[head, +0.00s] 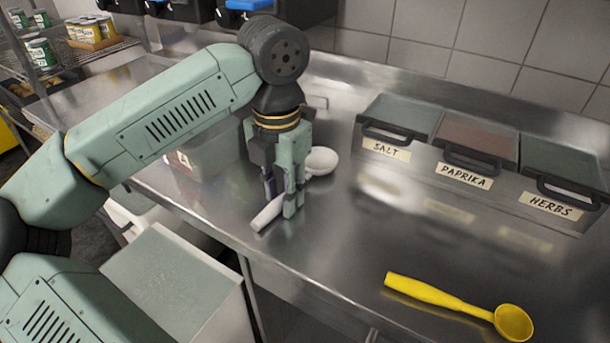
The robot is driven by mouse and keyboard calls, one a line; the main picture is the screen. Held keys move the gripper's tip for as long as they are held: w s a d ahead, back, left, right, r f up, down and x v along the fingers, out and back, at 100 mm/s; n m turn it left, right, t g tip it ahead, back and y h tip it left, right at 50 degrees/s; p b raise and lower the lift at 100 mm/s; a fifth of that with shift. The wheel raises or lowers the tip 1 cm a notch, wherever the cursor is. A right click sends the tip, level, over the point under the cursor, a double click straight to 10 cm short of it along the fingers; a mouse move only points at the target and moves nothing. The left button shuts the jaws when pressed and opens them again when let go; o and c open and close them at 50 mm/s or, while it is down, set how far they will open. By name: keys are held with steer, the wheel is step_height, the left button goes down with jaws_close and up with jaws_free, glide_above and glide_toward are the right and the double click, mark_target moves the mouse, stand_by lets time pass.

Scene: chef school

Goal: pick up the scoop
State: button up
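A white scoop (267,214) lies on the steel counter with its round bowl (321,160) toward the back right and its handle toward the front left. My gripper (282,200) points straight down over the handle, its fingers low near the counter. The fingers hide the middle of the handle. I cannot tell whether they are closed on the handle or stand apart around it. A yellow scoop (452,303) with a long handle and round bowl lies at the front right of the counter, well apart from my gripper.
Lidded bins marked SALT (399,117), PAPRIKA (477,146) and HERBS (559,174) stand at the back right. A labelled container (190,164) is partly hidden behind my arm. The counter (350,245) is clear between the two scoops.

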jaws_close()
steer(key=shift+r, duration=0.15)
